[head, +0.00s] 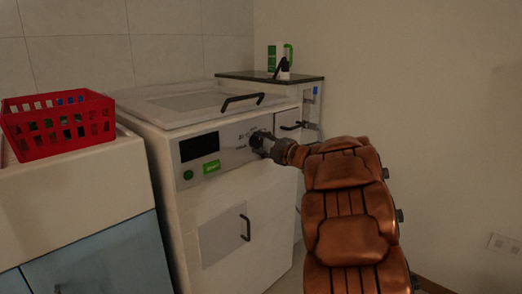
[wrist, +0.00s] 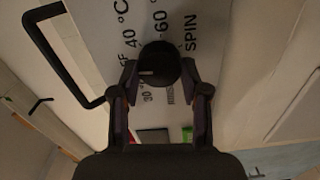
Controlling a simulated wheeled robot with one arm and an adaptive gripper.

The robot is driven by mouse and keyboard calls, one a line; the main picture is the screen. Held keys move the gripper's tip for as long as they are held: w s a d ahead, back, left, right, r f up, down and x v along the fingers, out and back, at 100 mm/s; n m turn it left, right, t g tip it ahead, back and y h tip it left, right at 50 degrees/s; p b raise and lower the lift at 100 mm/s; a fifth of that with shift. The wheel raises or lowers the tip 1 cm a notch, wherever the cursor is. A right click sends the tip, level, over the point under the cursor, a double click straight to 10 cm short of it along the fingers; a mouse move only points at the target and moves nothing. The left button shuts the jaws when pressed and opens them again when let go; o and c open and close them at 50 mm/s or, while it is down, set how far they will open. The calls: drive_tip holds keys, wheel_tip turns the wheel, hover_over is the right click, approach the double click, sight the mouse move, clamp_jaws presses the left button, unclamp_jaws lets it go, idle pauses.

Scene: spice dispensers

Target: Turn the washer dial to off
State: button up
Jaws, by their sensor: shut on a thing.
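The washer (head: 160,140) stands against the tiled wall, with a dial (head: 258,138) at the right of its front panel. In the wrist view, the dial (wrist: 158,62) is a dark round knob with a short pale mark at the left of its face. Labels around it include 40 °C, 60, SPIN and a partly hidden one ending in "FF". My gripper (wrist: 159,78) is shut on the dial, one finger at each side. In the head view, my gripper (head: 266,146) reaches the panel from the right and partly covers the dial.
A black lid handle (head: 242,101) sticks out above the panel, and it is close to the left finger in the wrist view (wrist: 62,60). A red basket (head: 58,124) stands on the left counter. A small dark-topped stand (head: 270,76) holds bottles behind. The right wall side is clear.

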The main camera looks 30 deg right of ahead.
drive_tip(key=shift+n+b, duration=0.35)
drive_tip(key=shift+n, duration=0.25)
drive_tip(key=o, duration=1.2)
drive_tip(key=shift+c, duration=0.2)
drive_tip(key=v, duration=1.2)
